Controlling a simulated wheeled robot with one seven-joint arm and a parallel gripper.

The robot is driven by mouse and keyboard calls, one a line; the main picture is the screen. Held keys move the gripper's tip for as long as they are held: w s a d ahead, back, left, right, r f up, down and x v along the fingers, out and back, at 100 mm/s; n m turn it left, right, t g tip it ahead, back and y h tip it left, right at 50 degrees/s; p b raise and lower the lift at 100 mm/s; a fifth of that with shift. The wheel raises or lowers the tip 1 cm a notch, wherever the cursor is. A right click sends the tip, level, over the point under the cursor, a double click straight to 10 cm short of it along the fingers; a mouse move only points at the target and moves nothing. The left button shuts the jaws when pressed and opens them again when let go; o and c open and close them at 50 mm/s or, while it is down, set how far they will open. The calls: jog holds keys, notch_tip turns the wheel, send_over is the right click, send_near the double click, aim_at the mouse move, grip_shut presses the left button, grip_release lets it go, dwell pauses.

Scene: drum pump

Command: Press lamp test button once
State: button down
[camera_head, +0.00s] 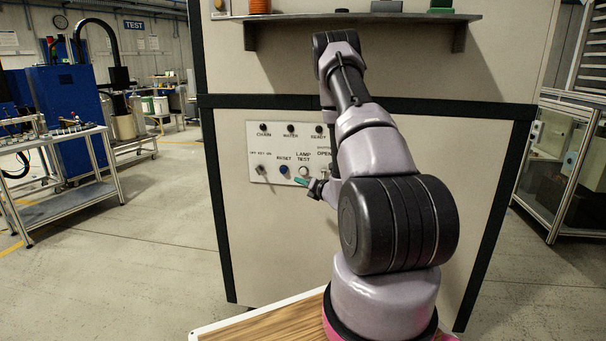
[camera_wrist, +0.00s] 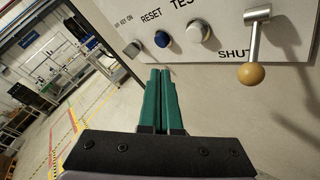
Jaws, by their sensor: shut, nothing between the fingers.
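The control panel (camera_head: 275,150) is a white plate on the front of the beige cabinet. The lamp test button is a round white button (camera_head: 303,171) under the LAMP TEST label, and it also shows in the wrist view (camera_wrist: 199,31). My gripper (camera_head: 299,182) is in front of the panel, just below the button in the head view. In the wrist view its green fingers (camera_wrist: 161,72) are shut together with nothing between them. The tips appear below and left of the white button, nearest the blue reset button. Whether they touch the panel cannot be told.
The blue reset button (camera_wrist: 162,39) and the key switch (camera_wrist: 131,49) are left of the white button. A lever with a wooden ball knob (camera_wrist: 251,74) is at its right, near the SHUT label. A shelf (camera_head: 365,18) juts out above my arm.

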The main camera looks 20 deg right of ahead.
aim_at(304, 175)
jog(key=shift+w+d, duration=0.9)
jog(key=shift+w, duration=0.3)
jog(key=shift+w+d, duration=0.85)
jog(key=shift+w, duration=0.35)
jog(key=shift+w+d, duration=0.1)
jog(key=shift+w+d, duration=0.15)
jog(key=shift+w, duration=0.1)
jog(key=shift+w+d, duration=0.25)
jog(key=shift+w, duration=0.15)
dwell(0.9)
dwell(0.4)
jog(key=shift+s+a, duration=0.5)
jog(key=shift+s, duration=0.25)
jog(key=shift+s+a, duration=0.75)
jog(key=shift+s, duration=0.3)
jog(key=shift+s+a, duration=0.7)
jog(key=shift+s, duration=0.3)
